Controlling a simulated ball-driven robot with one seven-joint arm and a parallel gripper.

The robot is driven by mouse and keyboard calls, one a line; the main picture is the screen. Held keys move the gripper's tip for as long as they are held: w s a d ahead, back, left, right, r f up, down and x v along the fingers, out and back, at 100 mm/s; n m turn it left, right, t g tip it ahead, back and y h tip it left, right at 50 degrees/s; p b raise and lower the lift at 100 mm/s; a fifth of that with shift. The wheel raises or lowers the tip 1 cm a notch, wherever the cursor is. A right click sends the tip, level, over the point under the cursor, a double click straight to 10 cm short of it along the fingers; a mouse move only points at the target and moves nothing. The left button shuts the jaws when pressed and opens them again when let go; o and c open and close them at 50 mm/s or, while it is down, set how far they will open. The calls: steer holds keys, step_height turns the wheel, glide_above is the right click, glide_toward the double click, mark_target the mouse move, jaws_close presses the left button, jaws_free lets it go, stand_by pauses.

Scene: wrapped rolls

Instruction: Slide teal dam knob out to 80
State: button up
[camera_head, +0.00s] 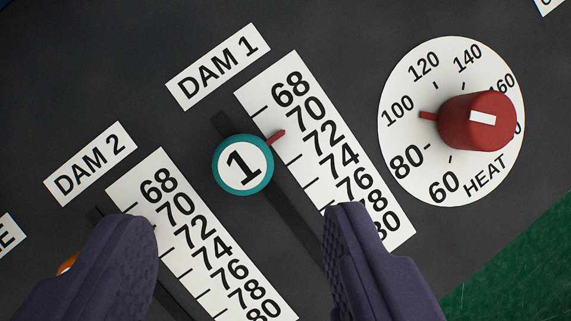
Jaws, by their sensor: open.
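The teal dam knob (243,165), marked "1", sits in the dark slot (295,222) below the DAM 1 label (218,66). Its red pointer (276,138) reaches to the right onto the white scale (325,150), near the 70 to 72 marks. The 80 is at the scale's lower end, partly covered by my right finger. My gripper (240,225) is open, with one dark purple finger at the lower left and one at the lower right. The knob shows beyond and between the fingertips, and nothing is held.
A red HEAT knob (482,121) stands on a round white dial (408,75) at the right. The DAM 2 scale (215,265) lies at lower left, its orange knob mostly hidden behind my left finger. A green surface (530,255) shows beyond the panel's edge.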

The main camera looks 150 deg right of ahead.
mark_target(242, 168)
steer(key=b+x, duration=0.2)
steer(key=x, duration=0.6)
steer(key=shift+s+f+b, duration=0.1)
steer(key=shift+f+b, duration=0.15)
steer(key=shift+b, duration=0.05)
jaws_close()
